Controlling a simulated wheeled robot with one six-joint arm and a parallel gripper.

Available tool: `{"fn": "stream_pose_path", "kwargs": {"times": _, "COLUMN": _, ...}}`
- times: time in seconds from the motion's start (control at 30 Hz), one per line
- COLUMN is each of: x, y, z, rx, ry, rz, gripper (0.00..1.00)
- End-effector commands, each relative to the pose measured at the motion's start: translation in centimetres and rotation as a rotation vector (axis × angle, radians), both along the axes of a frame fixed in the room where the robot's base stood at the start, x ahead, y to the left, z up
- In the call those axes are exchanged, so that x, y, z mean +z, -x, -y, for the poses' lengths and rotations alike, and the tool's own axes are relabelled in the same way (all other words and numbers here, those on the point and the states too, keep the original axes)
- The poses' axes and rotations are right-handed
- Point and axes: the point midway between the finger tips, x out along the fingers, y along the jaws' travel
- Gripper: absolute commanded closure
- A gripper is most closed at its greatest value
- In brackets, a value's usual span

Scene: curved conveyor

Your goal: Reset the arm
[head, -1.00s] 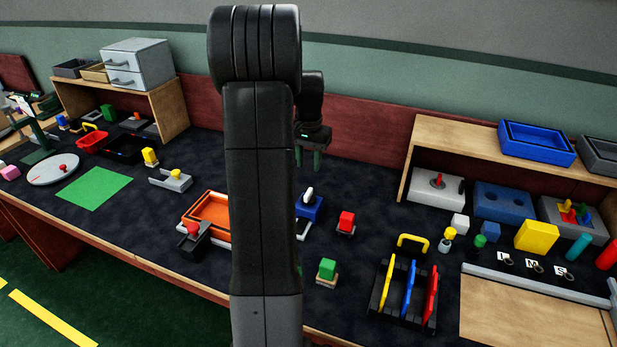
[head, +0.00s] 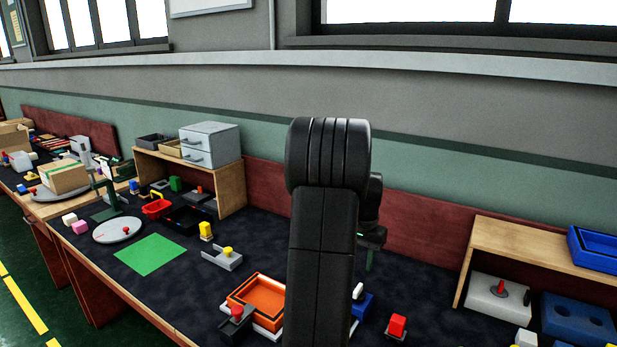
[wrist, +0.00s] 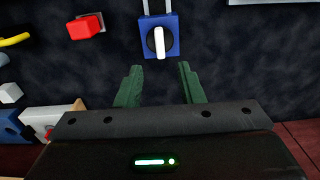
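My gripper (wrist: 159,85) shows in the wrist view with its two green fingers apart and nothing between them. It is held above the dark bench top. A blue block with a white knob (wrist: 158,38) lies beyond the fingertips, apart from them. In the head view my gripper (head: 370,258) is mostly hidden behind my own black arm, which stands upright in the middle. The blue block (head: 362,304) is partly hidden by the arm too.
An orange tray (head: 262,294) and a red-knobbed device (head: 237,322) lie left of my arm. A red block (head: 397,325) lies to the right. Wooden shelves stand at left (head: 232,188) and right (head: 465,262). A green mat (head: 150,254) lies flat at left.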

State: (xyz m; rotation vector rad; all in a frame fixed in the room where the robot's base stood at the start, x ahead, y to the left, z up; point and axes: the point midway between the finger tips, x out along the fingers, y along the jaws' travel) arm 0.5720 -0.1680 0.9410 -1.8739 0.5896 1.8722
Motion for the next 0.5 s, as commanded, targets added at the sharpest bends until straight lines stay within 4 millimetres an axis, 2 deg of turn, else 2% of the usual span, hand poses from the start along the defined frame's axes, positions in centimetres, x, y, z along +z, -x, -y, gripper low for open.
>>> {"fn": "stream_pose_path", "kwargs": {"times": 0.03, "x": -1.2, "y": 0.1, "z": 0.0, "rx": 0.000, "ry": -0.001, "rz": -0.005, "gripper": 0.65}}
{"fn": "stream_pose_path", "kwargs": {"times": 0.3, "x": -6.4, "y": 0.1, "z": 0.0, "rx": 0.001, "ry": -0.001, "rz": -0.005, "gripper": 0.65}}
{"fn": "stream_pose_path", "kwargs": {"times": 0.5, "x": -9.0, "y": 0.1, "z": 0.0, "rx": 0.001, "ry": -0.001, "rz": -0.003, "gripper": 0.65}}
